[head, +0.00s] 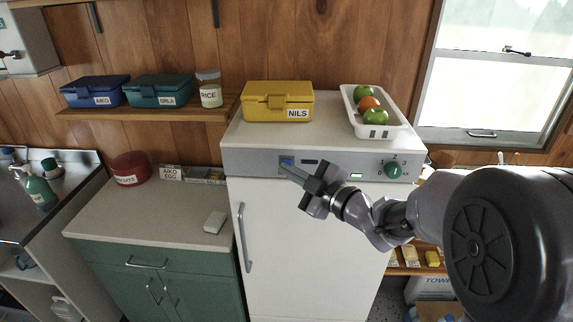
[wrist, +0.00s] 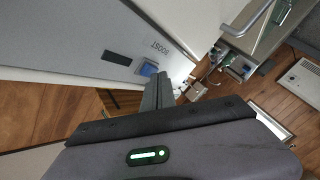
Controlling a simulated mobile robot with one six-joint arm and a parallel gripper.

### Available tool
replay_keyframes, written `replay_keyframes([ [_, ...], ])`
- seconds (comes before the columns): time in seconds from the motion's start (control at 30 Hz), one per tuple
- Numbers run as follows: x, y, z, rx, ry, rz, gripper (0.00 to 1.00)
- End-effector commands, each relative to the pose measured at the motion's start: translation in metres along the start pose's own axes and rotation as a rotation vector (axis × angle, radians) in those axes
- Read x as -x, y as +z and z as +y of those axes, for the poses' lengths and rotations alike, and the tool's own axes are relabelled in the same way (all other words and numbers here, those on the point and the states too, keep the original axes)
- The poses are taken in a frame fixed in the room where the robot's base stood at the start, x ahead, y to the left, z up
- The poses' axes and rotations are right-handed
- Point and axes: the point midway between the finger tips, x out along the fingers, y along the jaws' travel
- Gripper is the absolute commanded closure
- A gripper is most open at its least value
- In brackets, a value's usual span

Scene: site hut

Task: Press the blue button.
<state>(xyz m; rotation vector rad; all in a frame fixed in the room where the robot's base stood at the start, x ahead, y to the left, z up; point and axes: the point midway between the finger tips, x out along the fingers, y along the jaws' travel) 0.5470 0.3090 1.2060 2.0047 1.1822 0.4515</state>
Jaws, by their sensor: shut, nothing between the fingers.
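The blue button (head: 287,161) is on the left part of the grey control panel (head: 240,163) along the top front of the white fridge. In the wrist view the blue button (wrist: 149,69) sits beside the word "BOOST", and its face is in clear sight. My gripper (head: 284,168) is shut and empty, its fingertips close to the button in the head view. In the wrist view my shut fingers (wrist: 159,84) lie just beside and below the button. I cannot tell whether they touch it.
The panel also has a dark display (head: 310,162), a lit green indicator (head: 357,176) and a green knob (head: 393,169). A yellow box (head: 277,104) marked NILS and a white tray (head: 401,131) of fruit stand on the fridge. A green cabinet (head: 150,262) stands to the left.

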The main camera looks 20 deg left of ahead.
Motion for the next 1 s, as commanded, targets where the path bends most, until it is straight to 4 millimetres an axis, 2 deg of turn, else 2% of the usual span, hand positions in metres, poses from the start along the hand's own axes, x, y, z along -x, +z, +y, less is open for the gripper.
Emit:
replay_keyframes([
  [0.33, -0.001, 0.001, 0.001, 0.0, 0.0, 0.0, 1.0],
  [0.6, 0.009, -0.006, -0.008, 0.0, 0.0, 0.0, 1.0],
  [0.83, 0.01, -0.007, -0.007, 0.0, 0.0, 0.0, 1.0],
  [1.0, 0.023, -0.015, -0.019, 0.001, 0.001, 0.001, 1.0],
])
